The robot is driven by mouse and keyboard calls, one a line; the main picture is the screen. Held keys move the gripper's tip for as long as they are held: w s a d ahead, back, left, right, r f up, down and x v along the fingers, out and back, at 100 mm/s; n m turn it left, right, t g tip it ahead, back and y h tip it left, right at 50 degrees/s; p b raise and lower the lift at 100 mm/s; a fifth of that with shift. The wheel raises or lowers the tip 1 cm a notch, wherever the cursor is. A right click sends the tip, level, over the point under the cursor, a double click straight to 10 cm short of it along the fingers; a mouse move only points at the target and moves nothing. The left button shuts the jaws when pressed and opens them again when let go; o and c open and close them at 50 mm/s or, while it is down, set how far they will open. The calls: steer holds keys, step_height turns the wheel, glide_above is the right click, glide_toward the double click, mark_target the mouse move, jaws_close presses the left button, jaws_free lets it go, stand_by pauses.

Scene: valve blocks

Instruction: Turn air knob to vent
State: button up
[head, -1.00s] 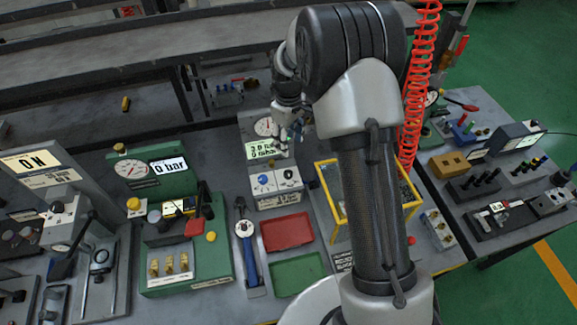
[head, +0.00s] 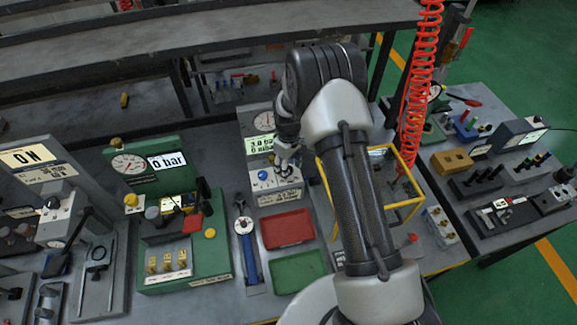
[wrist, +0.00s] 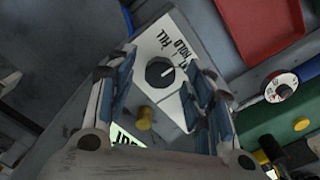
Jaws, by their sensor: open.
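The air knob (wrist: 160,71), a dark round knob with a white pointer line, sits on a white panel (wrist: 153,42) marked FILL and HOLD. Its pointer faces right, near HOLD; no vent mark is readable. In the wrist view my gripper (wrist: 162,82) is open, with its blue-grey fingers on either side of the knob, and contact cannot be told. In the head view my gripper (head: 288,162) is over the right part of the white panel (head: 277,195) and hides the dark knob.
A gauge and green display (head: 260,144) stand behind. A yellow frame (head: 383,213) is close on the right. Red (head: 288,229) and green (head: 298,272) trays lie in front.

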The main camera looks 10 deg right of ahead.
steer(key=c, duration=1.1)
steer(key=shift+m, duration=0.4)
steer(key=m+b, duration=0.1)
steer(key=m, duration=0.2)
steer(key=shift+m+b, duration=0.85)
steer(key=shift+m, duration=1.75)
